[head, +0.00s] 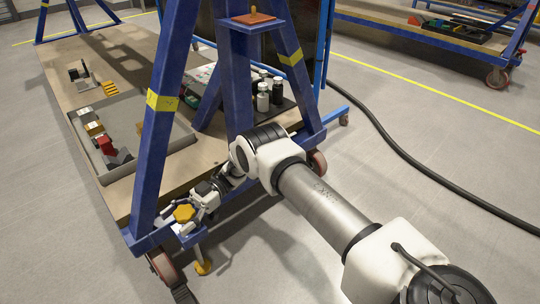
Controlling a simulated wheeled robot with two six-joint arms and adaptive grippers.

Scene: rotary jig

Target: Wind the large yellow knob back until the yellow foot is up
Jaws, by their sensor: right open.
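The large yellow knob (184,213) is at the lower front corner of the blue frame. My right gripper (178,219) is at the knob, with pale finger parts showing on its left and lower sides. The gripper is open; I cannot tell whether its fingers touch the knob. The yellow foot (203,267) shows below the knob, under a short post, close to the floor. I cannot tell whether it touches the floor. My left gripper is not in view.
The blue frame (168,95) rises close beside the knob, and a caster (166,266) stands left of the foot. A wooden bench top (122,55) holds a grey tray (172,150) of parts. A black hose (410,160) crosses the open floor at right.

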